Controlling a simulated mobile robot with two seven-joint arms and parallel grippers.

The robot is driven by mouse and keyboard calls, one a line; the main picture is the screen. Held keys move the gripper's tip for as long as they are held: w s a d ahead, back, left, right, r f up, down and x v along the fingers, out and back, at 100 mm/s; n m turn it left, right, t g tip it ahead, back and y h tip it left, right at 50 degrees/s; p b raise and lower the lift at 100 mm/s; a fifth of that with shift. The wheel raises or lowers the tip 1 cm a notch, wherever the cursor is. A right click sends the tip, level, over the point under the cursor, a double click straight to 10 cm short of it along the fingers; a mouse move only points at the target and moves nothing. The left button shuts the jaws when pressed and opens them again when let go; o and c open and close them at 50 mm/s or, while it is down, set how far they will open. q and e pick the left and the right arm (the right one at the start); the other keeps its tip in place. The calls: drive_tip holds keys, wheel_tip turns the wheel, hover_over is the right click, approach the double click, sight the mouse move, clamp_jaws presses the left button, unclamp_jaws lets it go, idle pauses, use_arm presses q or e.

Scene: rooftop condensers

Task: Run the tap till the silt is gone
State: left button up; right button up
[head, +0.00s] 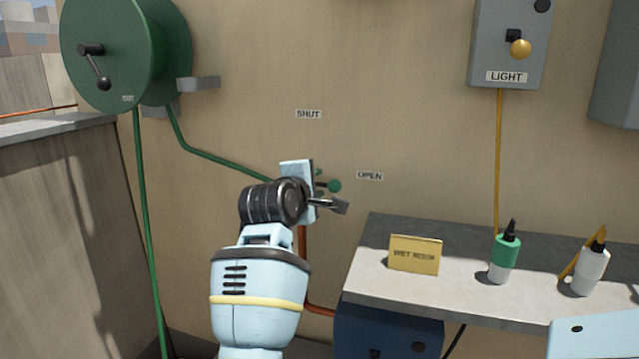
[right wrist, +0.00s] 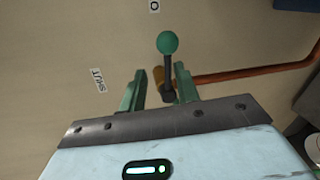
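The tap's lever ends in a green knob (head: 334,186), which also shows in the right wrist view (right wrist: 167,42). The lever points toward the OPEN label (head: 370,175), away from the SHUT label (head: 308,114). My right gripper (head: 325,200) is at the tap and hides most of it in the head view. In the right wrist view my right gripper (right wrist: 159,74) is open, with the dark lever stem between its green fingers and visible gaps. A brass part (right wrist: 159,78) shows behind the stem. Any outlet, water or silt is hidden. My left gripper is not in view.
A green hose reel (head: 110,55) hangs on the wall at left, its hose running toward the tap. A bench (head: 460,288) at right holds a yellow sign (head: 415,254) and two bottles. A grey LIGHT box (head: 507,45) is above. A copper pipe (right wrist: 245,73) runs beside the tap.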

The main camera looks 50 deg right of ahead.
drive_tip(key=shift+a, duration=0.1)
drive_tip(key=shift+c, duration=0.6)
drive_tip(key=shift+s+f, duration=0.1)
drive_tip(key=shift+f, duration=0.1)
drive_tip(key=shift+c, duration=1.1)
drive_tip(key=f+n+g+h, duration=0.1)
drive_tip(key=f, duration=0.1)
drive_tip(key=s+f+n+g+h+b, duration=0.1)
drive_tip(key=f, duration=0.2)
drive_tip(key=s+f+n+g+h+b, duration=0.1)
drive_tip(key=f+h, duration=0.1)
drive_tip(key=f, duration=0.1)
drive_tip(key=shift+n, duration=0.3)
clamp_jaws()
drive_tip(key=a+f+n+t+h+b, duration=0.2)
drive_tip(key=a+f+n+t+h, duration=0.2)
drive_tip(key=f+n, duration=0.3)
drive_tip(key=shift+a+n+h, duration=0.5)
drive_tip(key=shift+a+n, duration=0.2)
drive_tip(key=shift+n, duration=0.1)
